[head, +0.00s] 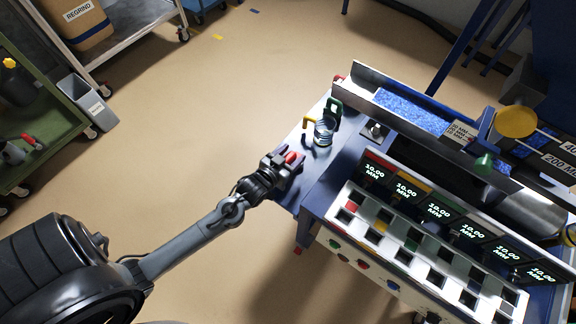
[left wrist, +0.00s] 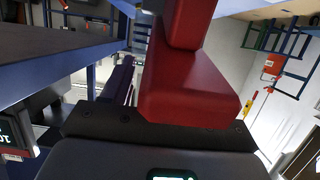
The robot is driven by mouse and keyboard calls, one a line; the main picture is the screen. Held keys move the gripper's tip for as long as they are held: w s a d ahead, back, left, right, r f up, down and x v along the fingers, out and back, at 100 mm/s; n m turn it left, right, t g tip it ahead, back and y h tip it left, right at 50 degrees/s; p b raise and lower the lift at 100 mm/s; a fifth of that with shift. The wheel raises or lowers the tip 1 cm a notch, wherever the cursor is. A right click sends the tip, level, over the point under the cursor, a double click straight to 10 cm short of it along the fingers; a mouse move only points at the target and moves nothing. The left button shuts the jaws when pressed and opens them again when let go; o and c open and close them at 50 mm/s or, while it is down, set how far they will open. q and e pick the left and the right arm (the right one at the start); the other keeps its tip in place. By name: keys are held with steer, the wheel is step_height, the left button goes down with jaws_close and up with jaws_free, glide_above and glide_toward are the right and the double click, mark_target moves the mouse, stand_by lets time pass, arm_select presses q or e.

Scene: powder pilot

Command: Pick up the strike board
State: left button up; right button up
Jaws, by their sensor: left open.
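My left gripper (head: 281,162) is open at the left end of the blue bench (head: 318,178). A small red part (head: 292,157) shows at its dark fingers. In the left wrist view a large red block (left wrist: 190,95) fills the middle, very close to the camera. I cannot tell whether this red part is the strike board's grip or part of my gripper, and I cannot make out the strike board for certain. My right gripper is in neither view.
A long trough holds blue granules (head: 412,108). A panel of "10.00 MM" displays (head: 440,210) stands at right. Floor (head: 240,85) left of the bench is clear.

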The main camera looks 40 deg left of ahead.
arm_select(q)
steer(key=shift+f, duration=0.1)
steer(key=shift+c, duration=0.9)
jaws_close()
step_height(320, 180, up, 9)
steer(key=p, duration=0.4)
steer(key=shift+f+p, duration=0.2)
steer(key=shift+p, duration=0.2)
steer(key=shift+r+p, duration=0.3)
steer(key=shift+r, duration=0.45)
